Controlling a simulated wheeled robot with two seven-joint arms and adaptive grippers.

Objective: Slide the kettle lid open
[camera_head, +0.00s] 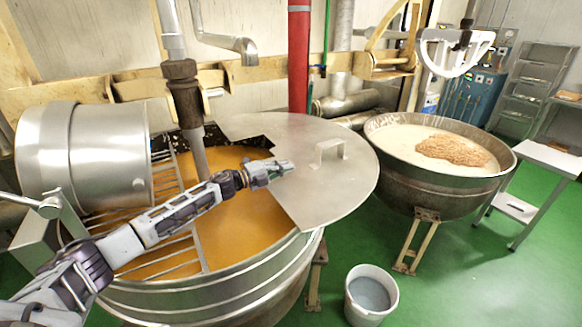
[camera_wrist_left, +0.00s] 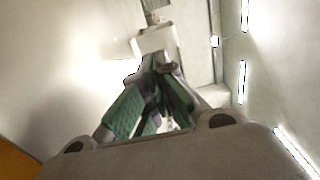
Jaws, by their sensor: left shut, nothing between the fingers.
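The kettle (camera_head: 215,305) is a large round metal vessel with orange-brown content and a grate at its left side. Its flat grey lid (camera_head: 345,190) covers the right part of the top and overhangs the rim on the right. A small raised handle (camera_head: 329,149) stands on the lid. My left gripper (camera_head: 288,166) is over the lid, left of the handle, with a small visible gap to it. It is shut and empty. In the left wrist view its green-padded fingers (camera_wrist_left: 152,100) come together, with a pale block beyond them, perhaps the handle. My right gripper is out of view.
A second kettle (camera_head: 435,195) with pale content stands close to the lid's right edge. A red pipe (camera_head: 299,55) rises behind the lid. A metal drum (camera_head: 85,150) is at the left. A bucket (camera_head: 369,295) stands on the green floor.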

